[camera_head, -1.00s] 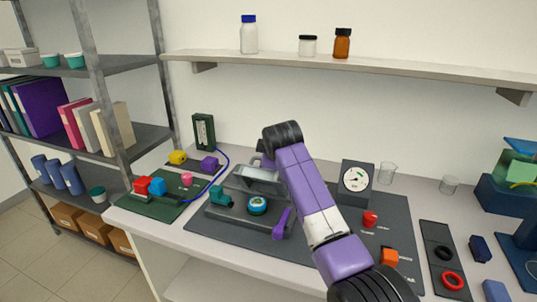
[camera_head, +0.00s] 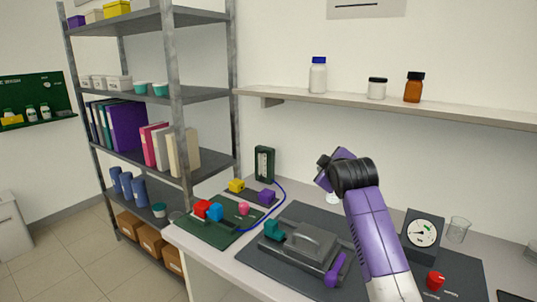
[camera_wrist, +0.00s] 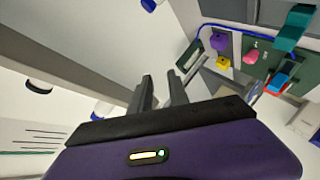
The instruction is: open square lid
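The square lid (camera_head: 310,243) is a grey plate with a raised bar handle. It lies down flat over its dark housing on the bench mat, covering the inside. A purple lever (camera_head: 337,268) stands at its right front, and a teal clamp part (camera_head: 273,230) is at its left. My gripper (camera_head: 322,163) is above and behind the lid, apart from it, partly hidden by my wrist. In the wrist view, my fingers (camera_wrist: 160,78) are spaced apart with nothing between them. The lid is not clearly visible there; the teal part (camera_wrist: 295,27) shows at upper right.
A dial gauge (camera_head: 422,232) and a red knob (camera_head: 435,280) are right of the lid. A green board (camera_head: 215,235) with coloured blocks is at left. A blue tube (camera_head: 280,200) runs behind. A wall shelf (camera_head: 400,108) with bottles hangs above.

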